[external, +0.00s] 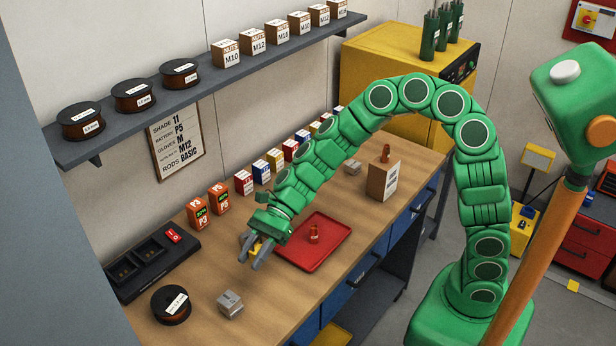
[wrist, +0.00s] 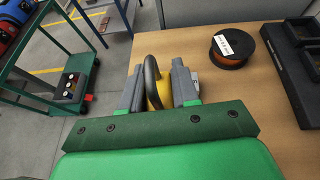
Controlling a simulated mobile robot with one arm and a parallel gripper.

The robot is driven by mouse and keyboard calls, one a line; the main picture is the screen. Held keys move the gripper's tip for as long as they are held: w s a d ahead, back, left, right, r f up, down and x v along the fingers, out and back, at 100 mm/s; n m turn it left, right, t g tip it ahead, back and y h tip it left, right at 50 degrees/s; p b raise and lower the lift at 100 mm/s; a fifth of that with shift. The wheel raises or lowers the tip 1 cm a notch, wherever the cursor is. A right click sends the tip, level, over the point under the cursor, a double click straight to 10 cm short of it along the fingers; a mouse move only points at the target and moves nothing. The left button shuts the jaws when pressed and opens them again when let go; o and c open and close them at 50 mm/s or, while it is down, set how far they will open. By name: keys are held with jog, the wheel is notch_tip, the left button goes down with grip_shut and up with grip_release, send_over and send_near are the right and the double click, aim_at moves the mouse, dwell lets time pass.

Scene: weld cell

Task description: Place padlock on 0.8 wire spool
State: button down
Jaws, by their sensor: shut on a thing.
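My gripper (external: 254,256) is above the workbench, left of the red tray, and is shut on the padlock (external: 254,242). In the wrist view the padlock (wrist: 158,92) has a yellow body and a dark curved shackle, held between the two grey fingers of my gripper (wrist: 158,84). A dark wire spool with a white label (external: 171,305) lies flat on the bench's near left end. It also shows in the wrist view (wrist: 232,48), ahead and right of the padlock, apart from it. Its label is too small to read. Three more spools, one of them here (external: 133,96), stand on the shelf.
A small grey block (external: 230,304) lies right of the bench spool, and a black charger tray (external: 150,268) lies behind it. The red tray (external: 330,252) holds a small red-brown item. Orange boxes (external: 198,211) line the back.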

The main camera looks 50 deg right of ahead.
jog(key=w+a+r+m+t, duration=0.1)
jog(key=w+a, duration=0.1)
jog(key=a, duration=0.3)
jog(key=w+a+r, duration=0.2)
jog(key=w+a, duration=0.1)
jog(key=a, duration=0.2)
send_over(164, 304)
jog(key=s+d, duration=0.1)
notch_tip(164, 304, down, 8)
jog(key=shift+s+f, duration=0.1)
jog(key=shift+w+a+f, duration=0.25)
jog(key=shift+w+f, duration=0.05)
jog(key=shift+f, duration=0.25)
jog(key=shift+w+a+f, duration=0.25)
jog(key=shift+f, duration=1.6)
jog(key=shift+f, duration=0.15)
jog(key=c, duration=0.8)
grip_release()
jog(key=shift+c, duration=0.2)
